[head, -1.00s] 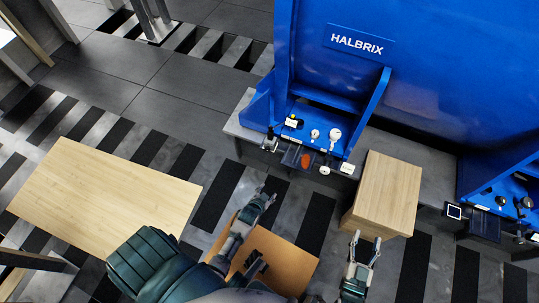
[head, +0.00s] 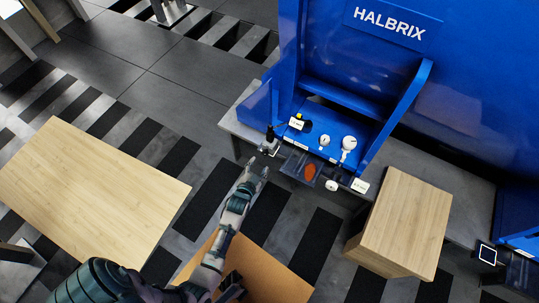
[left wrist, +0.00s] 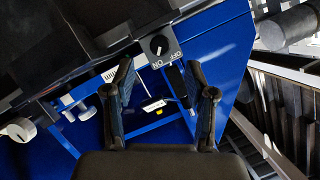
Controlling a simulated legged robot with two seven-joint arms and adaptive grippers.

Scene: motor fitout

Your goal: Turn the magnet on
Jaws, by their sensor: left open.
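A black rotary knob (left wrist: 158,46) with a white mark sits on a grey plate lettered ON and OFF, upside down in the left wrist view. I cannot tell which word the mark points to. In the head view a small grey plate (head: 268,148) shows at the left front corner of the blue station, but its lettering is too small to read. My left gripper (head: 257,166) is just in front of that corner, apart from it. Its two fingers (left wrist: 161,82) are open and empty, with the knob beyond the gap.
The blue HALBRIX station (head: 318,120) holds white round parts (head: 348,143) and a dark tray with a red-brown oval (head: 309,171). A wooden box (head: 405,220) stands to the right. A wooden table (head: 90,195) is at left, with striped floor between.

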